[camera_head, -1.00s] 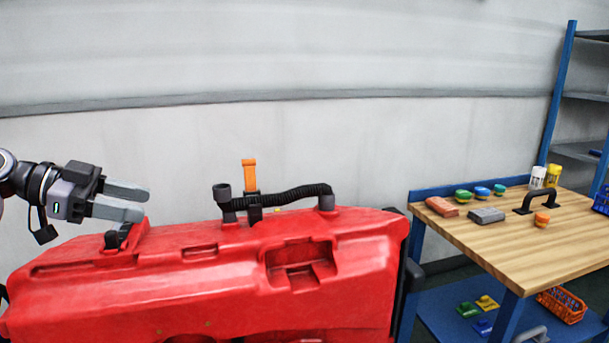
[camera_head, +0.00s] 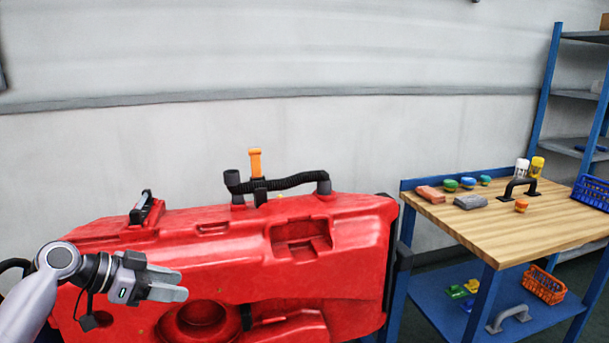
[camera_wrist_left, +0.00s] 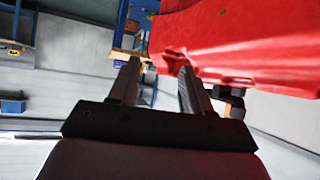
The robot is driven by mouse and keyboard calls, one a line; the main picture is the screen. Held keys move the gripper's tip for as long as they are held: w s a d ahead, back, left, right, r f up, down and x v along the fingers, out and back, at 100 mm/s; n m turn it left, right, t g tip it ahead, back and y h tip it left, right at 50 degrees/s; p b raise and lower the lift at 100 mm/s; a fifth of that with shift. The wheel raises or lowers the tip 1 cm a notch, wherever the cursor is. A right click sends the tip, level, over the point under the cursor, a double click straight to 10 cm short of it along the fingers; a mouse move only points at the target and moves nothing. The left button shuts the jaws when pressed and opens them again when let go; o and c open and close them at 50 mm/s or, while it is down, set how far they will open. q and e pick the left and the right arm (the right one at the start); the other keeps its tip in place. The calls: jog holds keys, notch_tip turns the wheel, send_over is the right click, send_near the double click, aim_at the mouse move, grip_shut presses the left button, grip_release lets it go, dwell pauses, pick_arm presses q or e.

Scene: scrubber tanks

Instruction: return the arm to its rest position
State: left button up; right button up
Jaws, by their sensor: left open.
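My left gripper (camera_head: 166,286) is in front of the left part of the red scrubber tank (camera_head: 345,235) in the head view. Its jaws are open and empty, pointing right. In the left wrist view the two fingers (camera_wrist_left: 157,88) stand apart with nothing between them, and the red tank (camera_wrist_left: 240,45) fills the upper right. My left forearm comes in from the lower left. My right gripper is not in view.
On the tank are a black ribbed hose (camera_head: 285,182), an orange lever (camera_head: 256,162) and a black latch (camera_head: 147,208). A wooden-topped workbench (camera_head: 480,228) stands right, with sponges and a black handle (camera_head: 518,188). A blue shelf rack (camera_head: 543,100) stands behind it.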

pick_arm(q)
jog(key=s+d+f+n+t+y, duration=0.1)
jog(key=s+f+n, duration=0.1)
jog(key=s+f, duration=0.35)
jog(key=s+d+f+n+y, duration=0.1)
jog(key=s+f+y, duration=0.1)
jog(key=f, duration=0.7)
jog(key=s+d+f+n+t+y, duration=0.1)
jog(key=s+d+f+n, duration=0.15)
jog(key=f, duration=0.45)
jog(key=s+f+n+t+y, duration=0.2)
jog(key=s+f+n+y, duration=0.1)
jog(key=s, duration=1.5)
jog(key=shift+s+d+f, duration=0.35)
jog(key=shift+f, duration=0.1)
jog(key=shift+c, duration=0.6)
jog(key=shift+w, duration=0.15)
